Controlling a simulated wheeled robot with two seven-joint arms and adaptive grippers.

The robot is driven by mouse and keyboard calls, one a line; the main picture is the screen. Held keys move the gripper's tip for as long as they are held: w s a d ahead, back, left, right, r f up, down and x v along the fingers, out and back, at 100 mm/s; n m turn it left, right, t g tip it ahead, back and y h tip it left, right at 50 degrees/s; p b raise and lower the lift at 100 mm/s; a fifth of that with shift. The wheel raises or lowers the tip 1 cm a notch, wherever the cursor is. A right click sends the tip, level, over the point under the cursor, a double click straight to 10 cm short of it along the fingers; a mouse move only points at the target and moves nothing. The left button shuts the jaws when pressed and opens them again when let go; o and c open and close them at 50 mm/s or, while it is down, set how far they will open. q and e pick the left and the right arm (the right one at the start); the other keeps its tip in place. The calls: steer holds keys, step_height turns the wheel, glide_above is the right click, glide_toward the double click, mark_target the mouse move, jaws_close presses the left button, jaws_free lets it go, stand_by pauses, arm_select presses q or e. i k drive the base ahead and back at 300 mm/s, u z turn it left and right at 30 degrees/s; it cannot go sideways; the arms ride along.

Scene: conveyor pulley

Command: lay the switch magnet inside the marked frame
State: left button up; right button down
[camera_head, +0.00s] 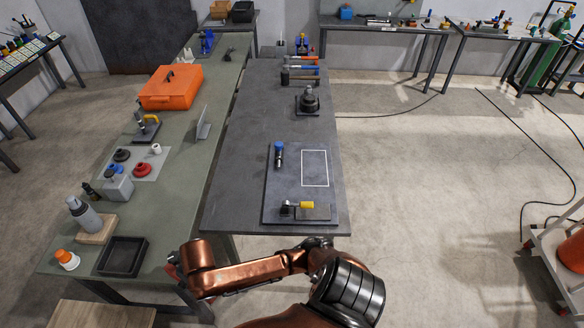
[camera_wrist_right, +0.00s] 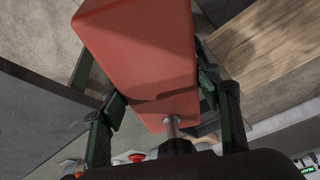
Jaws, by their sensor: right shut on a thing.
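My right gripper (camera_wrist_right: 165,112) is shut on a red block with a short metal stem, which I take to be the switch magnet (camera_wrist_right: 140,50). The block fills the top middle of the right wrist view, between the two dark fingers. In the head view, my right arm reaches left past the front of the tables; a bit of red (camera_head: 172,268) shows at its end, and the gripper is mostly hidden there. The marked frame (camera_head: 314,168) is a white rectangle on a dark plate (camera_head: 290,187) on the grey table; its inside is empty. My left gripper is not in view.
On the dark plate, a blue-capped cylinder (camera_head: 279,153) stands left of the frame and a yellow-handled clamp (camera_head: 305,205) lies in front. The green table (camera_head: 165,205) at left holds a black tray (camera_head: 123,257), bottles and an orange case (camera_head: 171,87).

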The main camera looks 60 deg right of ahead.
mark_target(315, 167)
steer(key=z, duration=1.25)
